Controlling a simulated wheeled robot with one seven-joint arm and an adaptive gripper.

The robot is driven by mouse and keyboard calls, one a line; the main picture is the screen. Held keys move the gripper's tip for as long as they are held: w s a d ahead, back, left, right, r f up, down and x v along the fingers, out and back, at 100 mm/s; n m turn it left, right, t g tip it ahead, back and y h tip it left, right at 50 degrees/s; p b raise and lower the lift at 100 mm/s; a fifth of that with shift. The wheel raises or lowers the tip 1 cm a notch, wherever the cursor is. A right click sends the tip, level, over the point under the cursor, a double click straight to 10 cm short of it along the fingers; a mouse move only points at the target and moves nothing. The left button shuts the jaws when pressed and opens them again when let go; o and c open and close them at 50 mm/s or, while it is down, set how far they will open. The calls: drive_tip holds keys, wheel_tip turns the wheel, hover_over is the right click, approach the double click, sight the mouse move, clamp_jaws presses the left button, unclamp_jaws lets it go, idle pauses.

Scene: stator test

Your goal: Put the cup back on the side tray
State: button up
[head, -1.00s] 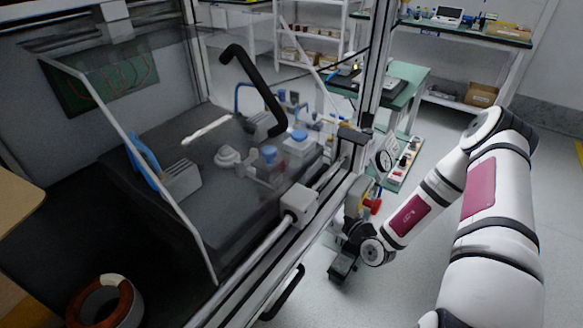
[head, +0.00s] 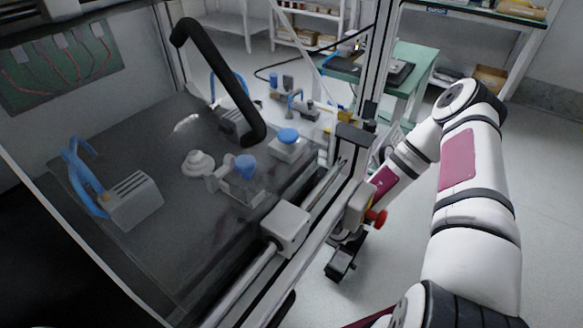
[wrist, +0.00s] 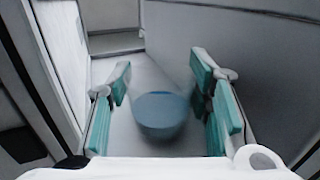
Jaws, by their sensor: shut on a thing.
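In the wrist view, a rounded blue cup (wrist: 161,116) sits between the teal-padded fingers of my gripper (wrist: 165,100). My gripper is shut on it, though narrow gaps seem to show beside the cup, and its lower part is blurred. Below the cup is a pale, smooth surface. I cannot tell whether the cup touches it, or whether it is the side tray. In the head view, my forearm runs behind the machine's upright frame, so my gripper and the held cup are hidden there. No side tray can be made out for certain in the head view.
The machine's metal upright (head: 372,75) and rail block (head: 287,227) stand close to my arm. Behind the clear panel are a black handle (head: 215,75), a blue-topped part (head: 246,166) and a grey block with blue hose (head: 133,199). Grey floor (head: 385,262) is open at right.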

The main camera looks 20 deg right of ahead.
drive_tip(key=shift+s+f+b, duration=0.15)
drive_tip(key=shift+f+b, duration=0.15)
drive_tip(key=shift+f, duration=0.2)
drive_tip(key=shift+f, duration=0.1)
drive_tip(key=o, duration=1.1)
drive_tip(key=shift+s, duration=0.2)
drive_tip(key=p+v, duration=0.2)
drive_tip(key=v, duration=0.9)
drive_tip(key=shift+s+d, duration=0.2)
drive_tip(key=shift+s, duration=0.1)
